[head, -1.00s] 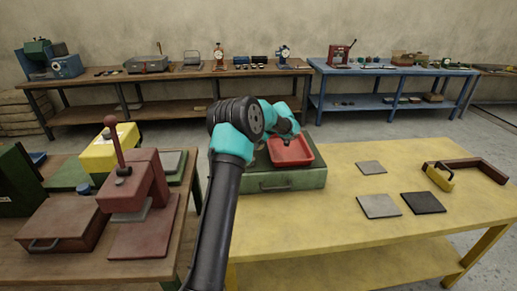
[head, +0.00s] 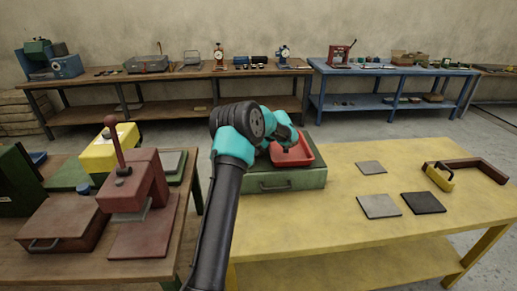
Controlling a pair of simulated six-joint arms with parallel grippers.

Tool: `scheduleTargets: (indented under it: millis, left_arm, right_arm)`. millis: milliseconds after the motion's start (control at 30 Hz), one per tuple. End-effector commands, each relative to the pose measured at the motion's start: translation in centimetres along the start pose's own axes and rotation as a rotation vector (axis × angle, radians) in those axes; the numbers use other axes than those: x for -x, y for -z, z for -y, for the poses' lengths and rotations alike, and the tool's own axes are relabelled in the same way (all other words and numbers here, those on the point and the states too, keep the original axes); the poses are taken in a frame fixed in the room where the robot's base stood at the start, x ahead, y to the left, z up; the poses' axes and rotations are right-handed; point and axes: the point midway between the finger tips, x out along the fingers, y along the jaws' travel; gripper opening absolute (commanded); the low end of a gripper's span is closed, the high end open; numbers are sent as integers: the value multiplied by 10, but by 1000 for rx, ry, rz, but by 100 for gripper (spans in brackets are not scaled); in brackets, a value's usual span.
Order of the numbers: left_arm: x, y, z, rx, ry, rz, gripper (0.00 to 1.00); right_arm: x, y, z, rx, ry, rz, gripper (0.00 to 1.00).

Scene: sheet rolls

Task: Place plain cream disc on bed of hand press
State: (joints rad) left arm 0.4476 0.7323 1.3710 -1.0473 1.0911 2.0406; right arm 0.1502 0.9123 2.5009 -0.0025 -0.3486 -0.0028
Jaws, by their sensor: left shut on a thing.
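My left gripper (head: 289,147) is at the red tray (head: 308,158), its fingers low over the tray's left part. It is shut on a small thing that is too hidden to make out. I cannot pick out the plain cream disc. The red hand press (head: 138,185) with an upright lever stands on the brown bench at the left. A flat reddish plate (head: 145,242) lies at its front, and a small grey plate shows under its head. No disc shows on the press. My right gripper is not in view.
The tray sits on a green box (head: 285,181) on the yellow table (head: 330,225). Grey and dark square plates (head: 380,206) lie to its right, near a brown angled piece with a yellow handle (head: 438,178). A reddish box (head: 62,223) stands left of the press.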

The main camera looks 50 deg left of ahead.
Motion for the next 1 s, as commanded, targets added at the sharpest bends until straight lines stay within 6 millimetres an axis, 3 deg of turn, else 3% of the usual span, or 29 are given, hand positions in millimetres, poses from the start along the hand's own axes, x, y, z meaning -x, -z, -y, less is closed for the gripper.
scheduleTargets:
  millis: [133,167,267,667,1000]
  left_arm:
    - [-3,-2,0,0,0,0,34]
    - [-2,-2,0,0,0,0,64]
    - [-2,-2,0,0,0,0,73]
    - [6,0,-1,-1,-2,0,73]
    - [59,0,-1,1,-4,0,73]
  right_arm:
    - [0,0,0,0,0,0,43]
    - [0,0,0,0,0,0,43]
    - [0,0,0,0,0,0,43]
    - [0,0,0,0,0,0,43]
    - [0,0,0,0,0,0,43]
